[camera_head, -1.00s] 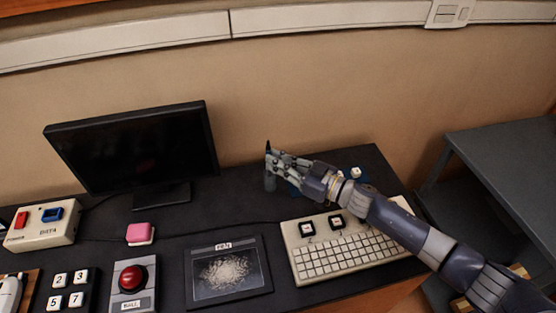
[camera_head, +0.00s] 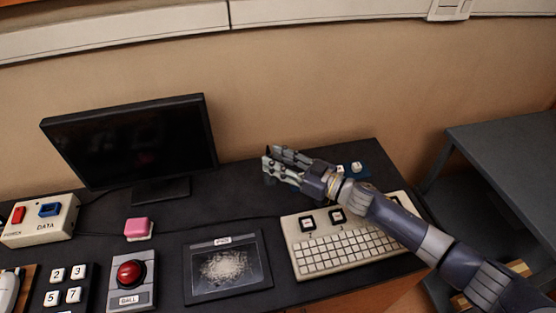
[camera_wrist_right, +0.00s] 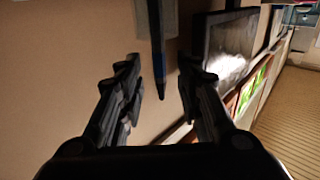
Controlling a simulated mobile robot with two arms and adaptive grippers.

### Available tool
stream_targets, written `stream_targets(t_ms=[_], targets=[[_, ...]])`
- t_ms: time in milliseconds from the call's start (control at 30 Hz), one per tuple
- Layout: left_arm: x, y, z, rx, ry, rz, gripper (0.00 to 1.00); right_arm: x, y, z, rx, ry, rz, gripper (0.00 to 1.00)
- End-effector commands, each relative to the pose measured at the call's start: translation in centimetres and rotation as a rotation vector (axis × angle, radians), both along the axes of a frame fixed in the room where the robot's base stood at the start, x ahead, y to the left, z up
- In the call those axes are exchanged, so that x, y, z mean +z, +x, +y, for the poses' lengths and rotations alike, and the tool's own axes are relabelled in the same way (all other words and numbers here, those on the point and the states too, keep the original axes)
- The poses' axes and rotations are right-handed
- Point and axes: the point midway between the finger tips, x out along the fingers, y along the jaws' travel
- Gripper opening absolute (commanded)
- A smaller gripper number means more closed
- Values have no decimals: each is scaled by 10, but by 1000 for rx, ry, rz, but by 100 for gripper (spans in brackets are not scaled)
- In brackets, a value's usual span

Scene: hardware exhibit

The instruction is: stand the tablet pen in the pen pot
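My right gripper (camera_head: 268,166) is over the back of the dark desk, right of the monitor. In the right wrist view its two fingers (camera_wrist_right: 160,95) are spread, with a gap on both sides of a dark pen with a bluish edge (camera_wrist_right: 158,60). The pen's end is between the fingers, and it seems to touch neither. A grey shape (camera_wrist_right: 143,18), probably the pen pot, is behind the pen at the top of that view. The pen seems to stand in it, but the join is unclear. In the head view the fingers mostly hide pen and pot. My left gripper is out of view.
The monitor (camera_head: 130,140) stands left of the gripper. A cream keyboard (camera_head: 345,250) lies below my right arm, with a small blue item (camera_head: 352,168) behind it. A framed screen (camera_head: 228,267), a pink block (camera_head: 138,227) and a red-button box (camera_head: 132,280) are in front. The wall is close behind.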

Motion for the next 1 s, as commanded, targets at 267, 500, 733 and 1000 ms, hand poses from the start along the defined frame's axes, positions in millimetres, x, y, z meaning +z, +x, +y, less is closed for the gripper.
stream_targets(t_ms=[267,500,733,1000], targets=[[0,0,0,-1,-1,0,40,36,1,-1,1,-1,-7,33],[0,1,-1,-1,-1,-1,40,80,0,-1,1,-2,-5,33],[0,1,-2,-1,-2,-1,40,99,0,0,1,-1,-1,33],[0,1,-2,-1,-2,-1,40,100,0,0,0,1,1,33]])
